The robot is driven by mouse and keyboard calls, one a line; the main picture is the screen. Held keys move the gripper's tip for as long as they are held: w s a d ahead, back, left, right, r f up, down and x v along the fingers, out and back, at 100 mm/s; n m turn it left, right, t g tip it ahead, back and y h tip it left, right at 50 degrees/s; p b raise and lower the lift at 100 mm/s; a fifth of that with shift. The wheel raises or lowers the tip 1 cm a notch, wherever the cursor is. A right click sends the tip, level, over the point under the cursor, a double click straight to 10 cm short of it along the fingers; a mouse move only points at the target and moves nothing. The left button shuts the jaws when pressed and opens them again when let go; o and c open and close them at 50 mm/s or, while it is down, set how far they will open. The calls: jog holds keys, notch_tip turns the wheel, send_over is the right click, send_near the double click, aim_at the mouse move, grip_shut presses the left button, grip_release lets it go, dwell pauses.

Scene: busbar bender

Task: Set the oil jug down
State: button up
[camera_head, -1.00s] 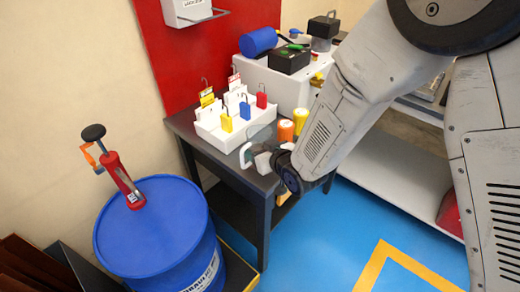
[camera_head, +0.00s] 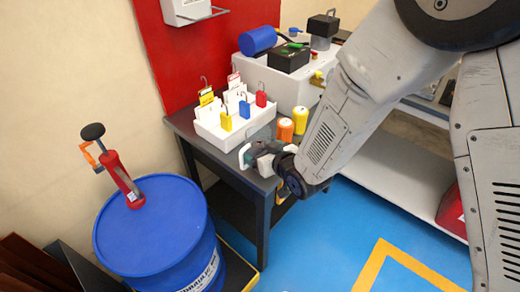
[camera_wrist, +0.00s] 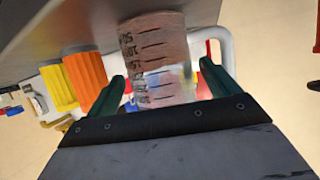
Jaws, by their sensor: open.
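The oil jug (camera_wrist: 155,45) is a clear, pinkish body with dark graduation marks and a white handle, seen close up in the wrist view. It appears to stand on the dark table (camera_head: 222,168), near its front right corner. In the head view my gripper and wrist hide most of it, and the white handle (camera_head: 243,157) shows at the left. My gripper (camera_wrist: 165,84) is open, with one green finger on either side of the jug and gaps visible beside it. The far tips are partly hidden.
An orange cylinder (camera_head: 286,130) and a yellow one (camera_head: 300,121) stand close behind my gripper. A white padlock tray (camera_head: 232,132) is behind left. A blue drum (camera_head: 150,230) with a red hand pump (camera_head: 122,178) stands left. The blue floor at right front is open.

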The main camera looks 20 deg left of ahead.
jog(key=v, duration=1.1)
jog(key=w+d+r+m+h, duration=0.1)
jog(key=d+r+m+h, duration=0.15)
jog(key=d, duration=0.45)
jog(key=w+d+r+m+g+h, duration=0.1)
jog(key=d+r+h, duration=0.1)
jog(key=d+r, duration=0.3)
jog(key=w+d+r+m+h, duration=0.1)
jog(key=d+r+h, duration=0.15)
jog(key=d, duration=0.55)
jog(key=s+d+r+m+g+h, duration=0.1)
jog(key=s+d+r+m+g, duration=0.1)
jog(key=s+d, duration=0.6)
jog(key=s+d+r+m+g+h, duration=0.2)
jog(key=s+d+r, duration=0.5)
jog(key=s, duration=0.7)
jog(key=shift+d+m+g, duration=0.5)
jog(key=shift+m+g, duration=0.25)
jog(key=shift+g, duration=0.45)
